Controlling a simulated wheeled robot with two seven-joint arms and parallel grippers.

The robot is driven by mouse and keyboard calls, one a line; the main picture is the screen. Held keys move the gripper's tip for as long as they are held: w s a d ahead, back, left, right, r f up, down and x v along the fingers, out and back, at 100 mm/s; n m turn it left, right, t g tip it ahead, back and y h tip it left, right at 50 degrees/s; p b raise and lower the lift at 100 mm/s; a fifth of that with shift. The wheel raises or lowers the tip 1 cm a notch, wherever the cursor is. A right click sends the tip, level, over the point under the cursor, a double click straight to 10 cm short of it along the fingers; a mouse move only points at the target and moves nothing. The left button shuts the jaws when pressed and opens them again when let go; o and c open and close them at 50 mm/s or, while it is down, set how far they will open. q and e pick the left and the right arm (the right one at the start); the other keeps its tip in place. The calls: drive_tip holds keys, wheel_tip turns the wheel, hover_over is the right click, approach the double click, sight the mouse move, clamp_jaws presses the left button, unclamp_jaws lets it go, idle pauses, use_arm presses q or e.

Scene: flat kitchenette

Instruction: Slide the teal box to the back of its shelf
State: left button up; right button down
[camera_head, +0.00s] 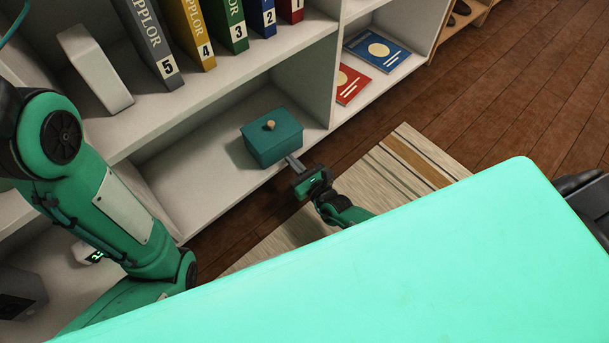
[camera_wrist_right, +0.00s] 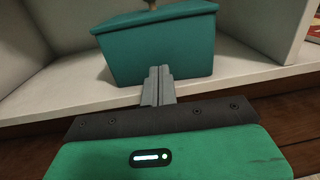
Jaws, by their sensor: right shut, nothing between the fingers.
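The teal box (camera_head: 272,138) with a lid and a small wooden knob stands on the lower white shelf (camera_head: 190,185), toward the shelf's front. It also shows in the right wrist view (camera_wrist_right: 158,48), where its front face is just ahead of the fingers. My right gripper (camera_head: 292,163) is shut and empty, its fingertips at the box's front face. In the right wrist view the closed fingers (camera_wrist_right: 158,84) overlap the lower middle of that face; I cannot tell whether they touch. My left arm comes in at the left, and its gripper is not visible.
Numbered binders (camera_head: 190,35) and a white bookend-like block (camera_head: 95,68) stand on the shelf above. An upright divider is right of the box. Red (camera_head: 351,84) and blue (camera_head: 378,51) booklets lie in the compartment beyond it. A striped rug (camera_head: 410,160) lies on the wooden floor.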

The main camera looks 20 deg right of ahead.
sight(284, 152)
drive_tip(key=shift+x, duration=0.85)
drive_tip(key=shift+b, duration=0.3)
drive_tip(key=b+x, duration=0.1)
drive_tip(key=x, duration=0.2)
drive_tip(key=shift+w+a, duration=0.1)
drive_tip(key=shift+w, duration=0.15)
